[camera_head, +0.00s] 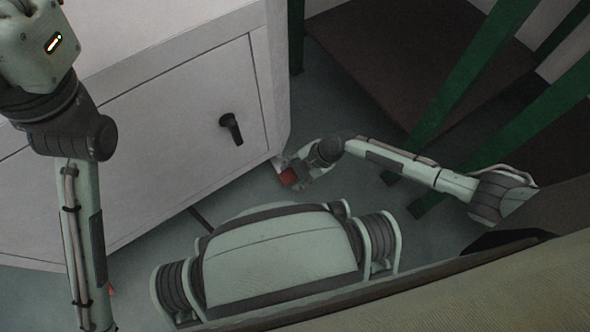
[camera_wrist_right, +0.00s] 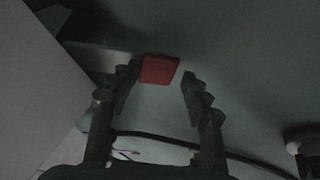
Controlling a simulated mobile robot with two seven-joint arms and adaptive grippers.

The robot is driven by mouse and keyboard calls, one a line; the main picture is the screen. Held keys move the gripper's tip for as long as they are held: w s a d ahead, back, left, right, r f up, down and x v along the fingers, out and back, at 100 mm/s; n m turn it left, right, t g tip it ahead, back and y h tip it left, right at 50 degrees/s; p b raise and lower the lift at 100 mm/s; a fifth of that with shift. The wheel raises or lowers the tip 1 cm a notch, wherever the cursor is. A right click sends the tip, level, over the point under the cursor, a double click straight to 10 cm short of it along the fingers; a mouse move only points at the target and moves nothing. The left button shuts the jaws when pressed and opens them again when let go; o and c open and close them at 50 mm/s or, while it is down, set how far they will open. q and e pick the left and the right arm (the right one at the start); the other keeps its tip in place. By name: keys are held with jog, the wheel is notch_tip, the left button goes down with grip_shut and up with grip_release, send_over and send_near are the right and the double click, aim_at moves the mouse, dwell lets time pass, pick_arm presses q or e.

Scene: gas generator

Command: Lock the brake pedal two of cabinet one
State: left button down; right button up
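A red pedal (camera_head: 288,177) sits low by the bottom right corner of the white cabinet (camera_head: 180,125). In the right wrist view, the red pedal (camera_wrist_right: 160,70) is a flat square on a grey metal arm that reaches in from the left. My right gripper (camera_head: 297,172) is low at the pedal; in its wrist view the two fingers (camera_wrist_right: 159,78) are apart, with the pedal showing between their tips. I cannot tell whether either finger touches it. My left arm comes down the left side of the head view, and its gripper is not visible.
A black handle (camera_head: 231,129) stands out from the cabinet front. A small red piece (camera_head: 112,291) shows beside my left arm near the floor. Green posts (camera_head: 470,70) stand behind my right arm. Grey floor (camera_head: 420,235) is open between the cabinet and the posts.

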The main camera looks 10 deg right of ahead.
jog(key=v, duration=1.2)
